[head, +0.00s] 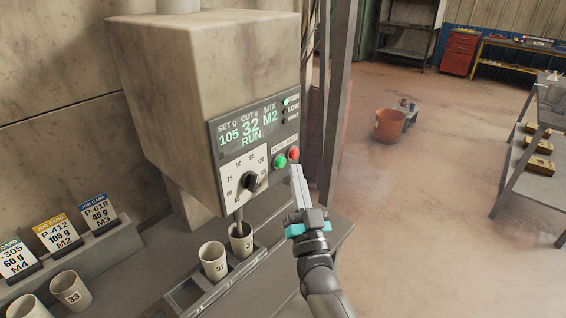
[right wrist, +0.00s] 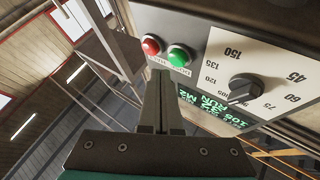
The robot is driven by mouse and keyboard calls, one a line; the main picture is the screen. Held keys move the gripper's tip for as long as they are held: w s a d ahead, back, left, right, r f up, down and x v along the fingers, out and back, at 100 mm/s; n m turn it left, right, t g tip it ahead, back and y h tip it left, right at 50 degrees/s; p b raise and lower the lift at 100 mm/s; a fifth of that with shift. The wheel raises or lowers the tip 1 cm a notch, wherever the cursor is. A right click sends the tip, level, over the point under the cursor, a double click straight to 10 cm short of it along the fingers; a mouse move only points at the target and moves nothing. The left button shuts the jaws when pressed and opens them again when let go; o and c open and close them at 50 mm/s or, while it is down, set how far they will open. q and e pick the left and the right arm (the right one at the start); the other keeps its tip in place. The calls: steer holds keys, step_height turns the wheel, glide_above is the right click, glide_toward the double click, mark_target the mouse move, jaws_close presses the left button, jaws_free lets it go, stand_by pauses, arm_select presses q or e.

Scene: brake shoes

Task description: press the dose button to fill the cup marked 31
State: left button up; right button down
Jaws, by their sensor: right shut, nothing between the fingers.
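The dosing machine (head: 165,90) has a front panel with a green button (head: 280,161) and a red button (head: 294,154). Both also show in the right wrist view, green (right wrist: 179,56) and red (right wrist: 151,46). The display (head: 250,124) reads set 105, out 32, mix M2, RUN. One cup (head: 241,241) stands under the spout, its mark only partly readable. Another cup (head: 213,262), apparently marked 32, stands beside it. My right gripper (head: 296,169) is shut and empty, its tips just in front of the panel near the buttons; contact is not visible. My left gripper is not in view.
A cup marked 33 (head: 71,290) and another cup (head: 27,308) stand at lower left. Job cards, including P-412, 105 g, M2 (head: 58,232), stand on a ledge. The dial (head: 250,181) sits below the display. A post (head: 337,100) rises just right of the machine.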

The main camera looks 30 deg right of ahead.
steer(key=s, duration=0.1)
steer(key=s+d+p, duration=0.1)
steer(key=s, duration=0.1)
steer(key=s+d, duration=0.1)
steer(key=shift+s+p, duration=0.2)
steer(key=shift+p, duration=0.15)
stand_by(0.6)
